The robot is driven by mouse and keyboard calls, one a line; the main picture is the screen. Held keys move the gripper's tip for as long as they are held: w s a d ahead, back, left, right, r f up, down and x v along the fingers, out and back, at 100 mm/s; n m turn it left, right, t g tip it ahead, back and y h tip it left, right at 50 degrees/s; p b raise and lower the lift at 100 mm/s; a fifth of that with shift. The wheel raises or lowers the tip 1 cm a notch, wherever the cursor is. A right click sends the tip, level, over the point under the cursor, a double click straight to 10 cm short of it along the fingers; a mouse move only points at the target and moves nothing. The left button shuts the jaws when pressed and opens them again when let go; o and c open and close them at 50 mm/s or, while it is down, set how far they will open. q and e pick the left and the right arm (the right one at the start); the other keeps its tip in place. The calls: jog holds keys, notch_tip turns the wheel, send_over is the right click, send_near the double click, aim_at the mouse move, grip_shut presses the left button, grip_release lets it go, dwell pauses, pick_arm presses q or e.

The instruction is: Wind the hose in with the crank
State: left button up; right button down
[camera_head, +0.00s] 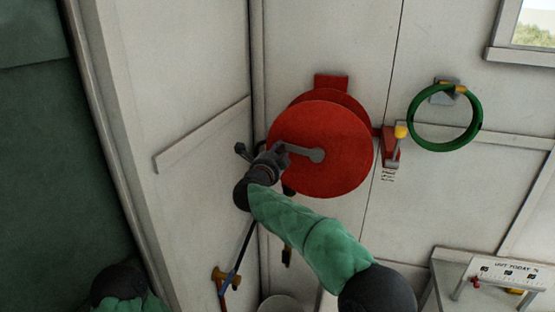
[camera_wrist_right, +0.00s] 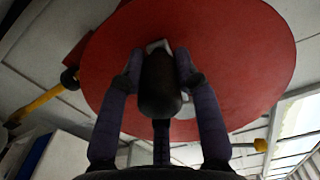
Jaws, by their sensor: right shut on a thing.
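A red hose reel (camera_head: 340,150) is mounted on the pale wall. Its grey crank arm (camera_head: 302,151) points left from the hub. My right gripper (camera_head: 272,158) is at the outer end of the crank, in front of the reel's left edge. In the right wrist view, its two fingers (camera_wrist_right: 160,65) close from both sides on the dark crank handle (camera_wrist_right: 160,88), with the red disc (camera_wrist_right: 235,50) behind. A thin dark line (camera_head: 246,243), perhaps the hose, runs down below my gripper; its upper end is hidden. My left gripper is not in view.
A red bracket with a yellow-knobbed lever (camera_head: 400,132) is right of the reel, beside a green ring (camera_head: 413,127) on a wall holder. A brass fitting (camera_head: 219,274) is low on the left wall. A small panel (camera_head: 500,272) stands at lower right.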

jog(key=shift+d+r+m, duration=0.3)
jog(key=shift+r+m, duration=0.1)
jog(key=shift+r, duration=0.35)
jog(key=c, duration=0.9)
grip_release()
jog(key=shift+f, duration=0.3)
jog(key=shift+s+a+f, duration=0.1)
jog(key=shift+s+a, duration=0.1)
jog(key=shift+s, duration=0.15)
jog(key=v, duration=1.1)
jog(key=shift+s, duration=0.2)
jog(key=shift+d, duration=0.1)
